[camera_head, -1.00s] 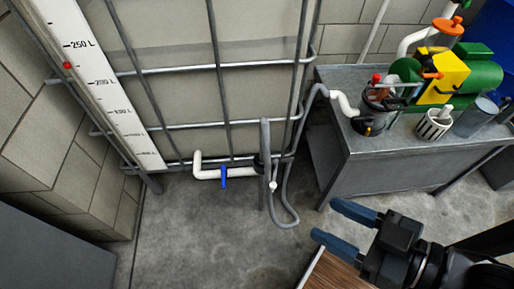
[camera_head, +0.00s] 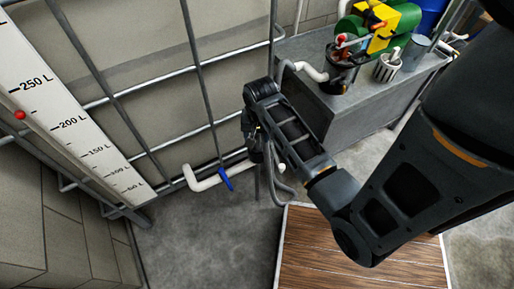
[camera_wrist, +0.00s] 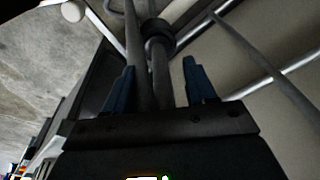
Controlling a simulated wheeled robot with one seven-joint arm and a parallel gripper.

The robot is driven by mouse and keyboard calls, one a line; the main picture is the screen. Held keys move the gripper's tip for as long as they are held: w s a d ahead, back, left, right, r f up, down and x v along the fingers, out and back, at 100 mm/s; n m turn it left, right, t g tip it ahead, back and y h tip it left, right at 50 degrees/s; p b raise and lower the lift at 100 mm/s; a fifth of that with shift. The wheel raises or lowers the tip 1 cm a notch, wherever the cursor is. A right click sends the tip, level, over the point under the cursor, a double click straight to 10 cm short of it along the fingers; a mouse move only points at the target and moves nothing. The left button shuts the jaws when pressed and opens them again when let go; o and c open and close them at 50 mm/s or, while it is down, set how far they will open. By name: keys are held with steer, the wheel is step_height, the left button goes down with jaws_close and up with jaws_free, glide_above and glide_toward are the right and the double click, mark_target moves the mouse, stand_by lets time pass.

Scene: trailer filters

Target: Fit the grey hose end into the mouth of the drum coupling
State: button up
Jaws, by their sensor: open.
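My gripper (camera_wrist: 157,78) is open in the wrist view, one blue finger on each side. Grey hose lengths (camera_wrist: 146,85) run up through the gap between the fingers, and I cannot tell whether either finger touches them. A dark round collar (camera_wrist: 157,30), perhaps the drum coupling, lies beyond the fingertips. In the head view my arm hides the hose end and most of the coupling. The lower hose loop (camera_head: 283,192) shows below my wrist. The white drum pipe (camera_head: 205,184) with its blue valve handle (camera_head: 225,179) leads toward the spot behind my gripper.
The caged tank (camera_head: 150,75) stands behind, with metal bars close to my wrist. A grey bench (camera_head: 355,105) with a jar, pump and cup is at the right. A wooden board (camera_head: 350,260) lies below my arm. Floor (camera_head: 200,240) is clear at front left.

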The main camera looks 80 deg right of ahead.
mark_target(257, 138)
steer(key=d, duration=0.1)
steer(key=d+r+m+y, duration=0.1)
steer(key=d+m, duration=0.1)
steer(key=shift+s+d+r+g+y, duration=0.1)
steer(key=shift+d+r+g+y, duration=0.2)
steer(key=shift+g, duration=0.1)
step_height(257, 138, down, 2)
steer(key=shift+f+b, duration=0.15)
steer(key=shift+b, duration=0.15)
steer(key=shift+w+a+f+b, duration=0.1)
steer(key=shift+w+f+b, duration=0.1)
steer(key=shift+f, duration=1.15)
steer(key=shift+w+a+f+b, duration=0.1)
steer(key=shift+f+b, duration=0.05)
steer(key=shift+f, duration=1.15)
steer(key=shift+c, duration=0.5)
jaws_close()
